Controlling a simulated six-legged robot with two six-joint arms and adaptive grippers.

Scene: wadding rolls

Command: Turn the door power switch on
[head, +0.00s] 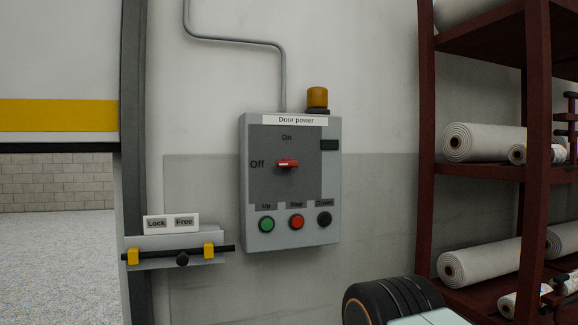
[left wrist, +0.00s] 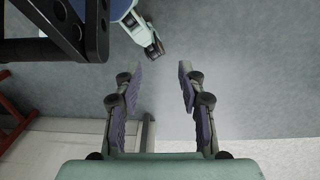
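The door power box (head: 258,225) is a grey panel on the wall in the middle of the head view. Its red rotary switch (head: 288,163) lies level, in line with the word Off at its left. The word On is above it. Green (head: 266,224), red (head: 297,222) and black (head: 324,219) buttons sit below. My left gripper (left wrist: 155,74) shows in the left wrist view, with its fingers apart and nothing between them, over grey floor. The box is not in that view. No gripper shows in the head view, and I cannot make out my right gripper.
An amber lamp (head: 317,97) tops the box. A lock bar (head: 182,249) with yellow brackets, labelled Lock and Free, sits at lower left beside the door opening. A dark red rack (head: 536,150) with white rolls (head: 484,142) stands at right. The wall before the box is clear.

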